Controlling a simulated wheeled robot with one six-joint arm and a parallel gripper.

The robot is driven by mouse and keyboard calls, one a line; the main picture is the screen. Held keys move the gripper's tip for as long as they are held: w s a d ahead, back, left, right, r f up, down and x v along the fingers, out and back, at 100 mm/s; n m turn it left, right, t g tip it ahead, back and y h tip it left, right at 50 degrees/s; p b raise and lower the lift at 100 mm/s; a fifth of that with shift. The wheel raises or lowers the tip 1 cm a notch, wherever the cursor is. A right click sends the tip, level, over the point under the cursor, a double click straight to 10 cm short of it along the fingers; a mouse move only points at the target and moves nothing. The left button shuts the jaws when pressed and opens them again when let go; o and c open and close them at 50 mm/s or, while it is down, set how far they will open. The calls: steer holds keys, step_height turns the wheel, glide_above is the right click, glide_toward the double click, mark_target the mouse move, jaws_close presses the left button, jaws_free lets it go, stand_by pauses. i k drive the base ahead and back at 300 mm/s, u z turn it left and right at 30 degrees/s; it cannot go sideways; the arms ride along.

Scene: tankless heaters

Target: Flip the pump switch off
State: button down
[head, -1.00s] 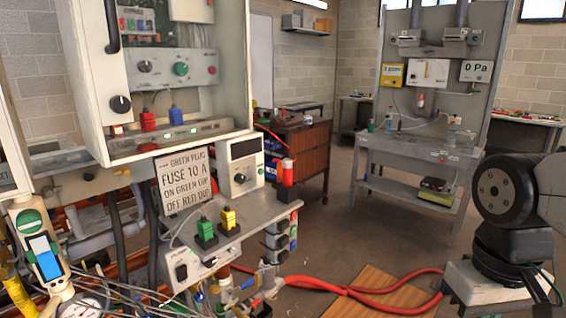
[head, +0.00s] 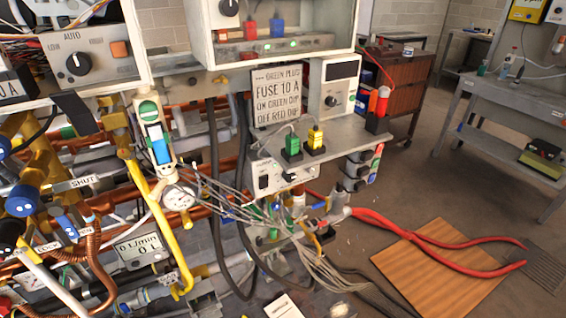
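At upper left, a grey control panel (head: 98,72) has a black knob (head: 78,63) marked LOW and AUTO and an orange button (head: 119,48). My gripper is not in view.
Pipes, valves and a gauge (head: 179,197) crowd the left.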

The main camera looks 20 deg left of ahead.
mark_target(263, 179)
steer(key=k, duration=0.5)
steer(key=u, duration=0.95)
steer(key=i, duration=0.75)
steer(key=z, duration=1.05)
